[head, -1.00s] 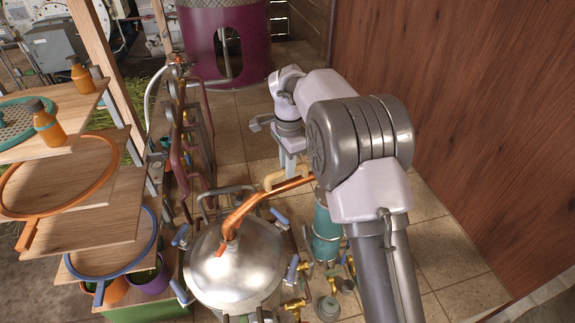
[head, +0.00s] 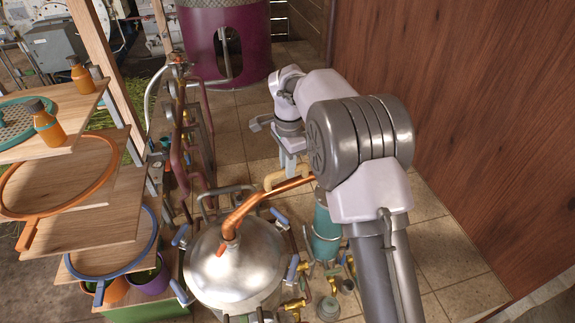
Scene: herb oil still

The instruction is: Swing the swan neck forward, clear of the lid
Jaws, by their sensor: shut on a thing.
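The copper swan neck (head: 258,201) rises from the top of the silver domed lid (head: 245,265) and slopes up to the right, over the lid's far right edge. A tan loop handle (head: 268,180) shows beside its upper part. My gripper (head: 289,168) points down at this handle and is shut on it; the fingertips are small and partly hidden. The swan neck's far end is hidden behind my arm. Blue-handled clamps (head: 181,235) stand around the lid's rim.
A teal cylinder (head: 326,232) and several brass valves (head: 295,305) stand right of the still. Shelves with hoops (head: 100,205) are close on the left. A wooden wall (head: 460,120) bounds the right. Tiled floor (head: 235,125) is open behind.

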